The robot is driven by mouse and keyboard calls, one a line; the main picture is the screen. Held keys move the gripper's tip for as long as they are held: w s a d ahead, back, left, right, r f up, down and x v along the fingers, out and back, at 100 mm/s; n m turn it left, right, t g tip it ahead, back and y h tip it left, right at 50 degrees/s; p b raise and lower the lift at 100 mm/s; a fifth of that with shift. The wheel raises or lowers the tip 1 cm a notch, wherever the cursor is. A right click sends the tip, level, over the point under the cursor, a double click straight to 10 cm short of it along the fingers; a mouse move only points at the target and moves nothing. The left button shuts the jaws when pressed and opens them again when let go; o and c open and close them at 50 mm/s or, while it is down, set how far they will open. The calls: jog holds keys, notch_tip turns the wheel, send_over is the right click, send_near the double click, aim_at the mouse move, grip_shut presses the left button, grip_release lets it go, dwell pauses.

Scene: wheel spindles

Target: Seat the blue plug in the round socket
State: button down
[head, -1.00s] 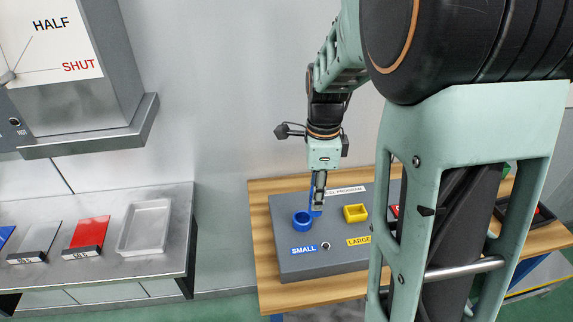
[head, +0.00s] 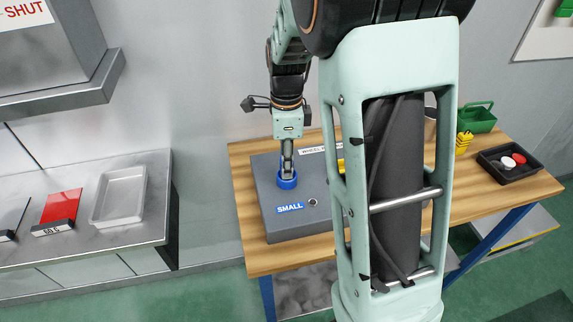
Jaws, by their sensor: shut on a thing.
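The yellow socket (head: 341,164) is mostly hidden behind my arm.
The box stands on a wooden table (head: 255,258). At the right of the table are a black tray (head: 520,171) with red and white discs, a green basket (head: 477,118) and a yellow thing (head: 463,143). A metal bench with a pale tray (head: 119,195) is at left.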

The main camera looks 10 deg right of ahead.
jog(key=shift+f, duration=0.15)
jog(key=c, duration=1.6)
grip_release()
notch_tip(320, 180, up, 12)
jog(key=shift+r, duration=0.25)
